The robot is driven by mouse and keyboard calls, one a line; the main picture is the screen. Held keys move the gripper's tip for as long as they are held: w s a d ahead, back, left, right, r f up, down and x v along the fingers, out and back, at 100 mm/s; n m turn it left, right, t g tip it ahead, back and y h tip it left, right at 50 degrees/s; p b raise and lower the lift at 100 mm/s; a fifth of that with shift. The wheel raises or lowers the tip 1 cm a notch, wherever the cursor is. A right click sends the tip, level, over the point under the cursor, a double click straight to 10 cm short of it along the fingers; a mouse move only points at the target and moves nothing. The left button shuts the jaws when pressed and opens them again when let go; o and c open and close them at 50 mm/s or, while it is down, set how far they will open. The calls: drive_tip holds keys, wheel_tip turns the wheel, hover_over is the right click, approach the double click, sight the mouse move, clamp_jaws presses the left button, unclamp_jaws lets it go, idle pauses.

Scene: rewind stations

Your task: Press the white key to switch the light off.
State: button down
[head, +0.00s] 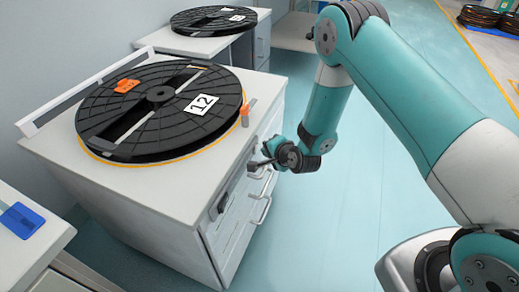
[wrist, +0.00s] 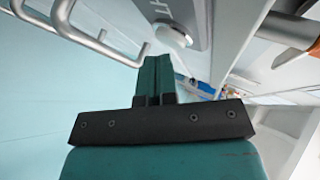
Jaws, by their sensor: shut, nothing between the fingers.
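In the head view my gripper (head: 253,166) is at the front of the white cabinet (head: 175,220), near the upper handle. The key cannot be made out in the head view.
Grey handles (wrist: 100,40) stick out at the left in the wrist view. The cabinet front also carries a dark plate (head: 219,205) and a lower handle (head: 262,210). A black reel (head: 180,130) marked 12 lies on top. Open floor (head: 340,220) lies to the right.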

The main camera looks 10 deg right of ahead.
drive_tip(key=s+d+b, duration=0.3)
drive_tip(key=d+b, duration=0.1)
drive_tip(key=d, duration=0.1)
drive_tip(key=shift+s+b, duration=0.3)
drive_tip(key=shift+b, duration=0.05)
drive_tip(key=c, duration=1.8)
unclamp_jaws()
drive_tip(key=shift+w, duration=0.1)
